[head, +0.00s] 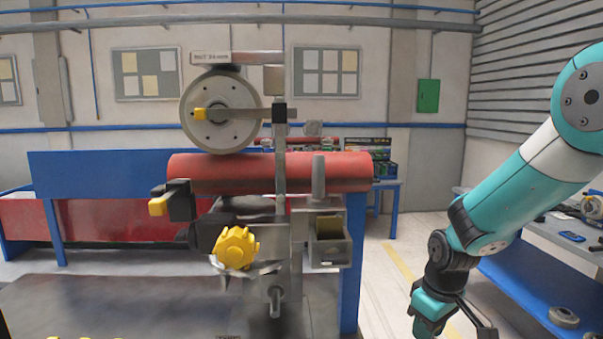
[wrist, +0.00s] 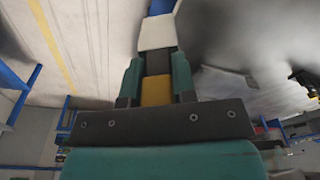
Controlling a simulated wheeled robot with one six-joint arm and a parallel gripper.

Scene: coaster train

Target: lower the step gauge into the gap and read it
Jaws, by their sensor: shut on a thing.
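My gripper (wrist: 157,78) shows in the wrist view with its two teal fingers shut on a banded piece, likely the step gauge (wrist: 157,34). Its bands are yellow, dark grey, white and blue, and it sticks out beyond the fingertips. In the head view my arm hangs at the lower right, well apart from the wheel assembly, and the held piece is not visible there. A grey wheel (head: 218,130) stands on a red tube rail (head: 340,172). Another dark wheel (head: 245,207) sits under the rail. I cannot tell how wide the gap there is.
A yellow knob (head: 236,247) juts forward below the rail. A grey bracket post (head: 280,180) and a small open box (head: 333,250) stand to its right. A blue-shelved bench (head: 530,290) is at the right. Floor between rail and bench is clear.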

